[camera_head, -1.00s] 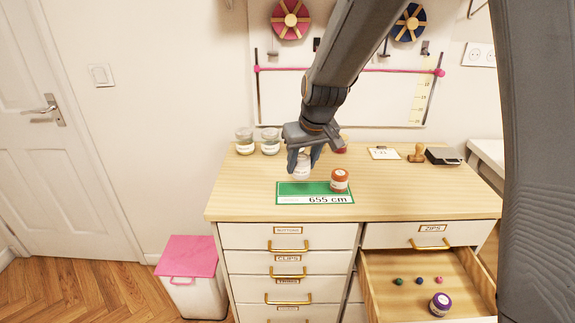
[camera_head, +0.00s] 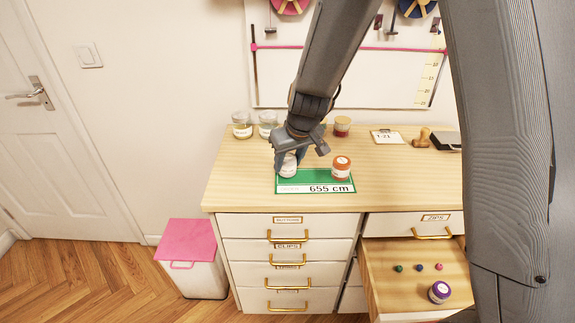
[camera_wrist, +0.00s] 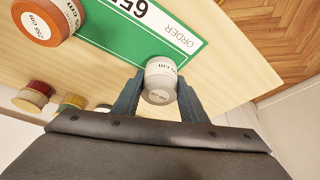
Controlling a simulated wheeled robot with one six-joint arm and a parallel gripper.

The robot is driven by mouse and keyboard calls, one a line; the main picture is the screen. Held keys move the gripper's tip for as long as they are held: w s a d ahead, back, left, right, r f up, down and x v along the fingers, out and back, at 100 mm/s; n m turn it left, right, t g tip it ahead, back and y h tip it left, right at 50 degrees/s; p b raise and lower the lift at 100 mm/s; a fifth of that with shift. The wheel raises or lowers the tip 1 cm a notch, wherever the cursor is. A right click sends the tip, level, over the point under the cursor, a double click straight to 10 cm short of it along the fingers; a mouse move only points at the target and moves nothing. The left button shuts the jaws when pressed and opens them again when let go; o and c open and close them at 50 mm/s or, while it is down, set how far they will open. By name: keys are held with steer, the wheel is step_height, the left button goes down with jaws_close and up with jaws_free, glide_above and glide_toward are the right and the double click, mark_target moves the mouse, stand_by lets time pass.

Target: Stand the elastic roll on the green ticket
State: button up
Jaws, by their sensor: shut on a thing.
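My gripper (camera_wrist: 158,98) is shut on a white elastic roll (camera_wrist: 160,72), with one finger on each side of it. In the head view the white roll (camera_head: 288,166) is upright at the top left part of the green ticket (camera_head: 322,177), which reads "655 cm". Whether its base touches the ticket is hard to tell. In the wrist view the roll overlaps the edge of the green ticket (camera_wrist: 140,28) near the word "ORDER". An orange roll (camera_head: 341,168) stands on the right part of the ticket.
Two glass jars (camera_head: 242,125) stand at the back left of the dresser top (camera_head: 235,180). A red-and-tan roll (camera_head: 342,126) is behind the ticket. A small card (camera_head: 387,137) and a wooden stamp (camera_head: 421,138) are at the back right. An open drawer (camera_head: 405,287) juts out below, holding a purple roll (camera_head: 439,292).

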steer(key=shift+f, duration=0.65)
steer(key=shift+f, duration=0.15)
steer(key=o, duration=1)
steer(key=shift+o, duration=0.2)
steer(key=shift+r, duration=0.25)
steer(key=b+v, duration=0.1)
steer(key=v, duration=1.1)
steer(key=s+d+f+m+g+h, duration=0.1)
steer(key=s+d+f+m, duration=0.1)
steer(key=s+d, duration=0.5)
steer(key=s+d+f+m+g+h, duration=0.1)
steer(key=s+d+f+m+g, duration=0.1)
steer(key=s+d, duration=0.6)
steer(key=s+f+m, duration=0.1)
steer(key=s+f, duration=0.1)
steer(key=s, duration=0.1)
steer(key=shift+s+f, duration=0.15)
